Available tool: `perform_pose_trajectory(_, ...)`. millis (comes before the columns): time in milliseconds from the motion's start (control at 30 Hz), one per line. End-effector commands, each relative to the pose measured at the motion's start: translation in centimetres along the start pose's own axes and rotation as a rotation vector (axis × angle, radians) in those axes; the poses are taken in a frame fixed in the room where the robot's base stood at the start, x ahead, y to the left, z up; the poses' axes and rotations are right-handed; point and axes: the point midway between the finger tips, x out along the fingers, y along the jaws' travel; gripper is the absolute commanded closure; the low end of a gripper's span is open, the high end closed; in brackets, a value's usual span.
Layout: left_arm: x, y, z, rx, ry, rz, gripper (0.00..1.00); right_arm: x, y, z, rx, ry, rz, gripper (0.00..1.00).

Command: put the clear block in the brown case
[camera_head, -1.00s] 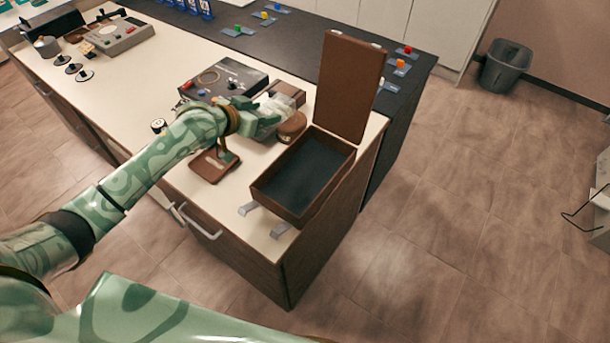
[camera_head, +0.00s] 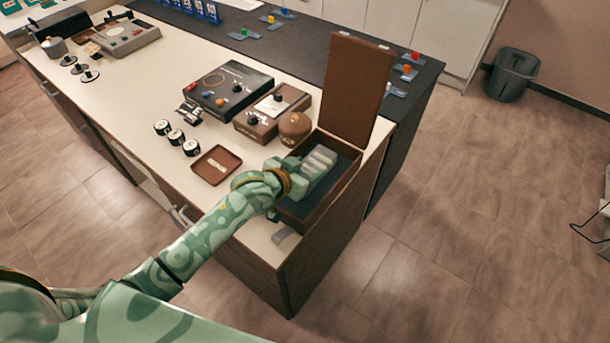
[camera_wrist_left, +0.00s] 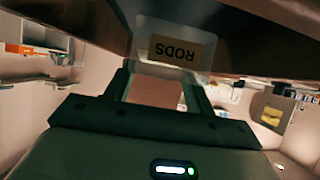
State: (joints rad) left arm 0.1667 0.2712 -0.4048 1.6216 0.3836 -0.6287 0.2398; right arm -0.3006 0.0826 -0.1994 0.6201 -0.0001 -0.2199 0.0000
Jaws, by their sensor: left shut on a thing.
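The brown case (camera_head: 351,185) stands at the near right corner of the counter, its lid (camera_head: 355,90) raised and its interior dark. My left gripper (camera_head: 301,172) is over the case opening, shut on the clear block (camera_head: 320,159). The block overlaps the case interior in the head view; whether it touches the floor inside cannot be told. In the left wrist view the fingers (camera_wrist_left: 160,85) hold the clear block (camera_wrist_left: 145,38), and an upside-down "RODS" label shows on or through it. The gripper hides part of the case. My right gripper is not in view.
A round brown object (camera_head: 295,125) and a brown box (camera_head: 252,125) stand close behind the case. A black box (camera_head: 228,90) is farther back. The counter's front edge is near.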

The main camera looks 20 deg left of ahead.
Motion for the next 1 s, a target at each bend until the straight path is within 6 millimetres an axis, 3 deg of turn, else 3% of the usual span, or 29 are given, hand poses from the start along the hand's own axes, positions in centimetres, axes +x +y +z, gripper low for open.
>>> perform_pose_trajectory(100,1.1,-0.2,2.1,0.000,-0.003,-0.002,0.81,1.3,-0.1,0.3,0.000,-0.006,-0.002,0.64)
perform_pose_trajectory(467,1.2,-0.2,2.3,0.001,-0.001,-0.002,0.81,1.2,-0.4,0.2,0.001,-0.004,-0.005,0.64)
perform_pose_trajectory(500,1.2,-0.2,2.4,0.001,-0.003,-0.003,0.35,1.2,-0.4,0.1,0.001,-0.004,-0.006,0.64)
perform_pose_trajectory(533,1.2,-0.2,2.4,0.001,-0.003,-0.003,0.26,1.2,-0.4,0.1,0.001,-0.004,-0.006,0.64)
perform_pose_trajectory(867,1.1,-0.2,2.1,0.001,-0.002,-0.002,0.24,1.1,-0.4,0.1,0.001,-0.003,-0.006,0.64)
perform_pose_trajectory(1000,-0.9,-0.2,2.0,0.002,-0.003,-0.003,0.24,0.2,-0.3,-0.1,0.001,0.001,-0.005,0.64)
